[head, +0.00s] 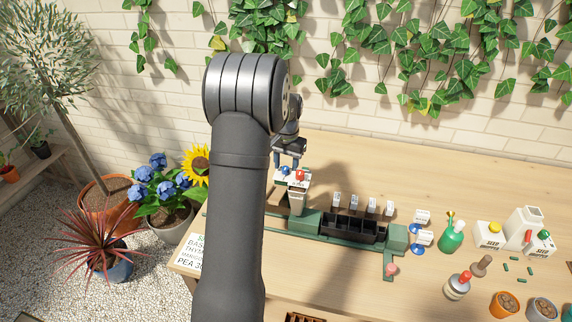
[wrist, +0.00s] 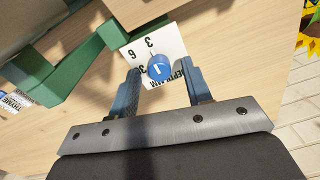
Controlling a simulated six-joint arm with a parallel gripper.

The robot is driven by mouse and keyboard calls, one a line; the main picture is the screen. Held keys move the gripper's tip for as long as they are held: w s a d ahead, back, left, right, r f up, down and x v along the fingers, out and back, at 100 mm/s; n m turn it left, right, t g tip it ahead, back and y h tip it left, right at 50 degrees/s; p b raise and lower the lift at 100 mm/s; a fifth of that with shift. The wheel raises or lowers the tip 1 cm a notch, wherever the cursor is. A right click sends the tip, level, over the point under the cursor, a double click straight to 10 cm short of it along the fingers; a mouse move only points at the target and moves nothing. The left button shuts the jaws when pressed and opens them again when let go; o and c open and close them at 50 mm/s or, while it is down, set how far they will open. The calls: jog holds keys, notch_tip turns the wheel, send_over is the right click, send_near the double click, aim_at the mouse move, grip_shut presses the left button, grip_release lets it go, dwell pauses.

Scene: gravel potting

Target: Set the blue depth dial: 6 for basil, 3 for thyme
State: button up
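The blue depth dial (wrist: 158,68) sits on a white plate (wrist: 172,38) printed with 3, 6 and partly covered lettering in the wrist view. Its white mark is visible, but I cannot tell which number it points to. My gripper (wrist: 160,74) is open, with one blue finger on each side of the dial and gaps showing between. In the head view, the blue dial (head: 284,170) is beside a red knob (head: 300,175) on a white-topped unit, just below my gripper (head: 289,156). A printed card (head: 192,250) at the bench's left names plants; my arm partly hides it.
A green rail carries a black tray (head: 352,229) with several white labels behind it. A green bottle (head: 452,236), white boxes (head: 490,235) and small pots (head: 504,304) stand at the right. Flowerpots stand left of the bench. The bench behind the labels is clear.

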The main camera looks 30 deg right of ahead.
aim_at(287, 168)
jog(key=shift+r, duration=0.1)
notch_tip(287, 168, up, 17)
jog(key=shift+s, duration=0.25)
dwell(0.3)
jog(key=shift+d, duration=0.1)
dwell(0.4)
jog(key=f, duration=1.7)
jog(key=shift+w+f, duration=0.2)
jog(key=shift+r, duration=0.1)
